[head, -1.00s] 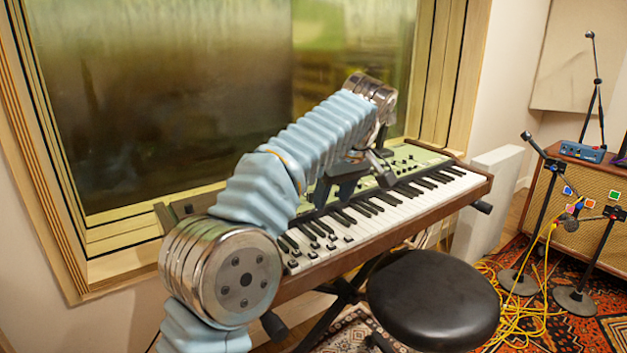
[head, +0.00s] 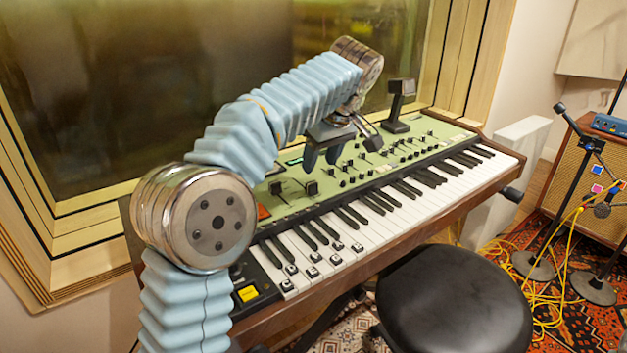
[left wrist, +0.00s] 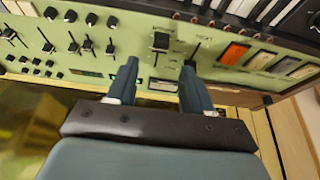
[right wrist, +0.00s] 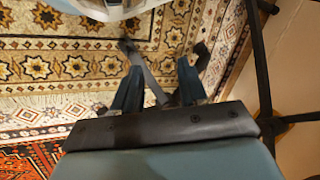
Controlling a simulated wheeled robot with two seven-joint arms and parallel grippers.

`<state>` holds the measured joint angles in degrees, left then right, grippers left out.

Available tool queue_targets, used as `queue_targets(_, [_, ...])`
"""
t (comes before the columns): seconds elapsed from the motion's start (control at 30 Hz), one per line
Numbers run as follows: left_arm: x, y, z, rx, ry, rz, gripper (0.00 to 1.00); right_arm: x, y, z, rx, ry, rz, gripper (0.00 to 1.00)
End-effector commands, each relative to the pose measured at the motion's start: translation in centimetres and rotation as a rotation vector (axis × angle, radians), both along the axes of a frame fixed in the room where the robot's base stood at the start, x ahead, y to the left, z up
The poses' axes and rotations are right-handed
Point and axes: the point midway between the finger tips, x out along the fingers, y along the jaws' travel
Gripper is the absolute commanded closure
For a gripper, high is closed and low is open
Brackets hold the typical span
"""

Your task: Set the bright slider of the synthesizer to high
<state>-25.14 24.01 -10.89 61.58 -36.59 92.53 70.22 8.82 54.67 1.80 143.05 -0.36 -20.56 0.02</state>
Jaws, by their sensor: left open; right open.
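The synthesizer (head: 440,135) has a green panel with knobs and sliders behind its keys. Two larger black-capped sliders show at the panel's left end in the head view, a left one (head: 275,188) and a right one (head: 312,187). In the left wrist view they are the right slider (left wrist: 188,66) and the middle slider (left wrist: 160,41). Their labels are too small to read surely. My left gripper (head: 322,158) is open above the panel; in the left wrist view (left wrist: 158,66) one finger overlaps the right slider. Contact is unclear. My right gripper (right wrist: 157,85) is open, with the rug below.
A black stool (head: 455,300) stands in front of the keys. A small black device (head: 398,105) stands at the panel's back edge. The window is behind the synthesizer. Microphone stands (head: 570,190), yellow cables and an amplifier (head: 560,180) are at the right.

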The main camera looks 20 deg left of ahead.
Motion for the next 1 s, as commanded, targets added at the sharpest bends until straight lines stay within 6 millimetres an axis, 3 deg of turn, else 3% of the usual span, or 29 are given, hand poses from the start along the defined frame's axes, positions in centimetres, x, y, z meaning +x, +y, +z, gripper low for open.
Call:
queue_targets(0.1, [0.5, 0.9, -2.8, 0.000, 0.003, 0.002, 0.49, 0.0, 0.0, -0.7, -0.001, 0.001, -0.001, 0.57])
queue_targets(0.3, [1.2, 2.0, -5.7, 0.000, 0.001, 0.000, 0.49, 0.0, 0.0, -1.0, -0.001, 0.000, -0.002, 0.57])
queue_targets(0.73, [1.4, 2.4, -6.8, 0.000, -0.001, 0.000, 0.49, 0.0, 0.0, -1.1, -0.001, 0.000, -0.002, 0.57])
queue_targets(1.0, [1.4, 2.4, -6.8, 0.000, -0.001, 0.000, 0.89, 0.0, 0.0, -1.1, -0.001, 0.000, -0.002, 0.57])
